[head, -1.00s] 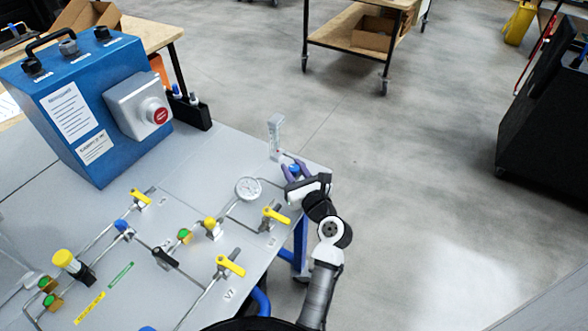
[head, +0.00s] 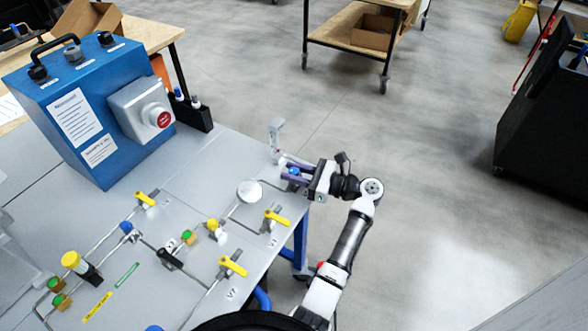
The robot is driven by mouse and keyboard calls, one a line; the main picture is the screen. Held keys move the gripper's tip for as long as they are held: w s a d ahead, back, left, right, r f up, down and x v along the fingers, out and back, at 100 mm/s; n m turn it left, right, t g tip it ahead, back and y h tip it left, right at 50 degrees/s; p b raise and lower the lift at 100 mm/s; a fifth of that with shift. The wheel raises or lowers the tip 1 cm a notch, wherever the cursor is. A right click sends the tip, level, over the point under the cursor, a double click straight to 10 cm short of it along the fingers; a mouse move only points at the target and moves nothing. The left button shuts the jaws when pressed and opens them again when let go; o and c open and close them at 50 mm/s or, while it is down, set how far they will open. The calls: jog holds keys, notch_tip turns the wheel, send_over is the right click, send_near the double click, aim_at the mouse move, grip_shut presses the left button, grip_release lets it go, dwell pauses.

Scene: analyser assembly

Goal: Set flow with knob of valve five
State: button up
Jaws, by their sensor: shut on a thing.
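My gripper (head: 291,172) is at the right edge of the grey panel table, pointing left. Its purple fingers are shut on a small blue knob (head: 294,171), which shows between them. The valve body under the knob is mostly hidden by the fingers, and no label for it is readable. A clear upright flow meter (head: 276,133) stands just behind the fingers; its reading is too small to tell.
A round gauge (head: 249,191) and a yellow lever valve (head: 276,219) sit left of and below my gripper. Another yellow lever (head: 233,266) is nearer. A blue control box (head: 95,110) with a red button (head: 163,119) stands at the left.

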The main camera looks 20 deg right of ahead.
jog(key=n+g+y, duration=0.1)
jog(key=n+g, duration=0.1)
jog(key=g, duration=0.1)
jog(key=n+g+y+b, duration=0.1)
jog(key=n+g+y, duration=0.1)
jog(key=g, duration=0.1)
jog(key=shift+d+f, duration=0.15)
jog(key=n+g+y+b, duration=0.1)
jog(key=n+g+b, duration=0.1)
jog(key=shift+f+b, duration=0.2)
jog(key=shift+b, duration=0.1)
jog(key=n+g+b, duration=0.1)
jog(key=g+b, duration=0.1)
jog(key=b, duration=0.2)
jog(key=shift+f+g, duration=0.15)
jog(key=shift+g, duration=0.25)
jog(key=n+g+b, duration=0.2)
jog(key=b, duration=0.4)
jog(key=shift+g+b, duration=0.4)
jog(key=shift+r+n+g+b, duration=0.4)
jog(key=shift+n+g+b, duration=0.25)
jog(key=shift+b, duration=0.85)
jog(key=o, duration=1)
jog(key=shift+c, duration=0.2)
jog(key=shift+r, duration=0.1)
